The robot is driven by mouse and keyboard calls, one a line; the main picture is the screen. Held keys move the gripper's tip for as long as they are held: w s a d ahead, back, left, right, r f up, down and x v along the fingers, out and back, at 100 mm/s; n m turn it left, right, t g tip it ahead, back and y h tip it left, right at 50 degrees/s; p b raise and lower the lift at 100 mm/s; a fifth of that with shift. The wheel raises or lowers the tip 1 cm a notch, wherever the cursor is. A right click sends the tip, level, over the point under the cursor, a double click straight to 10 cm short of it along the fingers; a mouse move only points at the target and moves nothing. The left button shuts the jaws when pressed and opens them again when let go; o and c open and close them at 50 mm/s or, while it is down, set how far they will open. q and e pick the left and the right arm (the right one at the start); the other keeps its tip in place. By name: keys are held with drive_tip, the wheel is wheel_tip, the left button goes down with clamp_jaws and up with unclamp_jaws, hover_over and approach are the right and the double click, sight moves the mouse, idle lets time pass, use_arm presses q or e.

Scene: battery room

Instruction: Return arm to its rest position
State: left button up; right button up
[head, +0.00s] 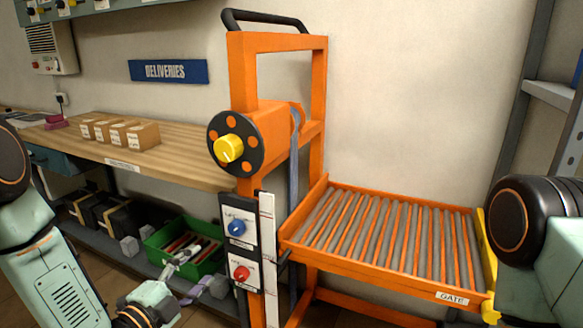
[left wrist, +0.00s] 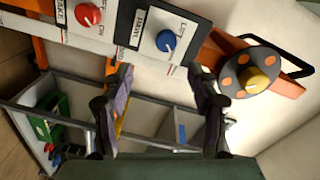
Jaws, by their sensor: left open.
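My left gripper (head: 200,268) is open and empty in the head view, low and left of the orange lift's control panel (head: 238,250). In the left wrist view its two fingers (left wrist: 158,75) stand wide apart with nothing between them. The panel carries a blue knob (head: 236,228) and a red knob (head: 241,273). In the left wrist view the blue knob (left wrist: 166,40) lies beyond the fingertips and the red knob (left wrist: 88,14) further left. The fingers appear apart from both knobs. My right arm (head: 540,235) shows at the right edge; its gripper is out of view.
The orange lift frame (head: 236,80) has a dark wheel with a yellow hub (head: 228,149) and a roller platform (head: 385,235). A wooden bench (head: 185,160) with small boxes (head: 143,136) stands left. A green crate (head: 160,242) is on the shelf below, behind my left gripper.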

use_arm(q)
drive_tip(key=s+f+n+g+y, duration=0.4)
drive_tip(key=s+f+n+g, duration=0.5)
drive_tip(key=s+f+n, duration=0.65)
drive_tip(key=s+f+n+g+y, duration=0.1)
drive_tip(key=s+f+g, duration=0.2)
drive_tip(key=s, duration=0.7)
drive_tip(key=s+f+n+g+y, duration=0.1)
drive_tip(key=s+f+n+g, duration=0.1)
drive_tip(key=s, duration=0.7)
drive_tip(key=d+f+g, duration=0.1)
drive_tip(key=g, duration=0.1)
drive_tip(key=shift+s+g, duration=0.3)
drive_tip(key=shift+s, duration=0.1)
drive_tip(key=shift+o, duration=0.2)
